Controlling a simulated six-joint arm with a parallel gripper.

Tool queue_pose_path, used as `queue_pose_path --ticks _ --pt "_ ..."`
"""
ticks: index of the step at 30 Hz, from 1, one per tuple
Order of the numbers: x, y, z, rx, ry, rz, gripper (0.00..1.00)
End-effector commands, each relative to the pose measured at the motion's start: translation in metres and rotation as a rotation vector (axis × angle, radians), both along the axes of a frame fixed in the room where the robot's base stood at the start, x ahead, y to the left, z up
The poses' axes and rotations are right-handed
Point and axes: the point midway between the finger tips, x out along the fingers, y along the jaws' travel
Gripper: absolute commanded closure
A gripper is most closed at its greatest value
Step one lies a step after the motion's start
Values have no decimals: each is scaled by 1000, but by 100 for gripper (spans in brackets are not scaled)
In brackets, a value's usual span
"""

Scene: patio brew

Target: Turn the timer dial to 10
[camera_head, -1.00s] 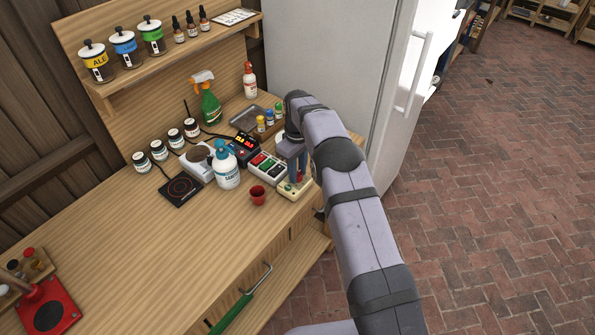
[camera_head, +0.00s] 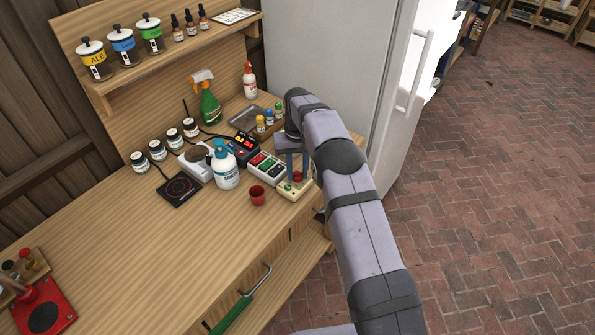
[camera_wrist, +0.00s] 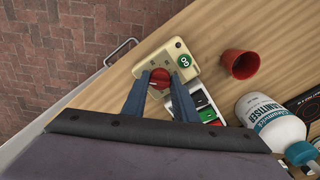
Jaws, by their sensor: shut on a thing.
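The timer is a small cream box (camera_head: 288,193) at the right end of the wooden counter. The red dial (camera_head: 297,177) also shows between the fingers in the head view. The dial's setting and any numbers are too small or hidden to read.
A red cup (camera_head: 257,195) stands just left of the timer, and a white sanitiser bottle (camera_head: 225,167) is farther left. A box with coloured buttons (camera_head: 266,166) sits close behind the timer.

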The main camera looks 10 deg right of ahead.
Motion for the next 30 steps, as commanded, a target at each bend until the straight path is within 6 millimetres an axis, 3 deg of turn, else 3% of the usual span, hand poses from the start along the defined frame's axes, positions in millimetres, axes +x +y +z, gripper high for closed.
queue_pose_path --ticks 19,20,21,30 --pt "2 0 2 1 -6 -67 96" --pt "2 0 2 1 -6 -67 72" --pt "2 0 2 1 -6 -67 66" --pt "1 0 1 0 -3 -67 66"
